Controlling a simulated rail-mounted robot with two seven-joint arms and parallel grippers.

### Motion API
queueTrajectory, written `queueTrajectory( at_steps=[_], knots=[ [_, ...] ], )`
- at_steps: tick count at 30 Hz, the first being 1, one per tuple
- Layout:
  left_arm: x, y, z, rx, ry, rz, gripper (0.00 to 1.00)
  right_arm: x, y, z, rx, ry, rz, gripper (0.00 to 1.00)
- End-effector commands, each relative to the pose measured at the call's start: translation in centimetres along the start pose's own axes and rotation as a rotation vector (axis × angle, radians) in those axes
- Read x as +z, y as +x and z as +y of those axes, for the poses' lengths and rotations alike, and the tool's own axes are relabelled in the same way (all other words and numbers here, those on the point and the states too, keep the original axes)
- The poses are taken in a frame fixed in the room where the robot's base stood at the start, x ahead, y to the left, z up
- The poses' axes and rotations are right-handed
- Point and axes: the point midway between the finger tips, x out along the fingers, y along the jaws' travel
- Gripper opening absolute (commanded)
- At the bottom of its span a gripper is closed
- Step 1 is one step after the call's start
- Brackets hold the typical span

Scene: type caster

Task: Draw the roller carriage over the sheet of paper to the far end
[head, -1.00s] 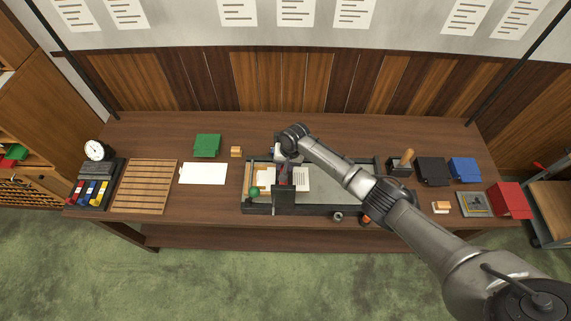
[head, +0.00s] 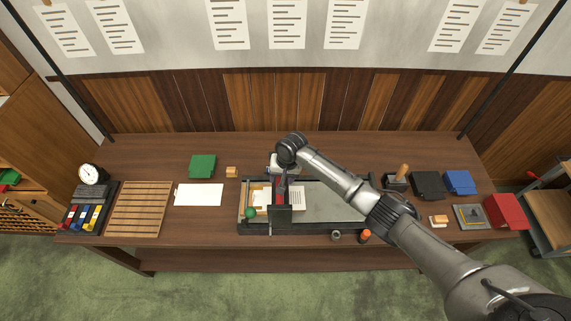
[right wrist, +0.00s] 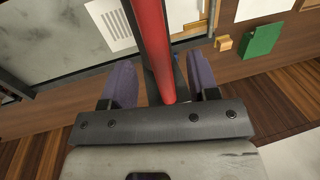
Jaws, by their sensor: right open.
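The press bed (head: 345,207) is a long dark-framed tray in the middle of the bench. The roller carriage (head: 280,212), dark with a red roller (right wrist: 152,45), stands across its left part. The printed sheet of paper (head: 298,199) lies on the bed and shows just right of the carriage; it also shows in the right wrist view (right wrist: 110,22). My right gripper (head: 283,178) is above the back part of the carriage. In the right wrist view its two purple fingers (right wrist: 160,85) are apart, with the red bar between them; contact cannot be told. My left gripper is not in view.
A green ball knob (head: 250,212) is at the bed's left front. The bed right of the sheet is clear. A green block (head: 203,166) and a white sheet (head: 199,194) lie left of the press. A wooden-handled tool (head: 401,174) stands behind right.

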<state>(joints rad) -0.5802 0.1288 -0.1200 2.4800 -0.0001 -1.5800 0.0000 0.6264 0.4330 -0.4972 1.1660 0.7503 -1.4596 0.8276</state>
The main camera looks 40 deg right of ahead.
Motion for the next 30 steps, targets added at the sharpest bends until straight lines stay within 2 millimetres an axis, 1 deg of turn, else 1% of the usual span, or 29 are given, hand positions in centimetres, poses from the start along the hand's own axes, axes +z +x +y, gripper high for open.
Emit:
queueTrajectory(
  at_steps=[1, 6, 9, 13, 19, 30],
  knots=[
    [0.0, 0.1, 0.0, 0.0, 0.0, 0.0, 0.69, 0.0, -1.1, 0.1, -0.001, -0.003, 0.004, 0.55],
    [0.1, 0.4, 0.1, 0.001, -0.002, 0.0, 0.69, 0.0, -4.3, 0.0, -0.002, -0.002, 0.003, 0.55],
    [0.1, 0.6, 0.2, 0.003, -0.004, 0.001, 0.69, 0.0, -5.9, 0.0, -0.002, -0.001, 0.002, 0.55],
    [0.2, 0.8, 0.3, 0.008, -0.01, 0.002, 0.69, 0.0, -7.5, 0.0, -0.002, -0.002, 0.002, 0.55],
    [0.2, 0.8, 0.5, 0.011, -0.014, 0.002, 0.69, 0.0, -8.9, 0.0, -0.001, -0.001, 0.0, 0.55],
    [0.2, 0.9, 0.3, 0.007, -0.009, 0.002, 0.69, 0.0, -9.1, 0.0, -0.001, -0.001, 0.0, 0.55]
  ],
)
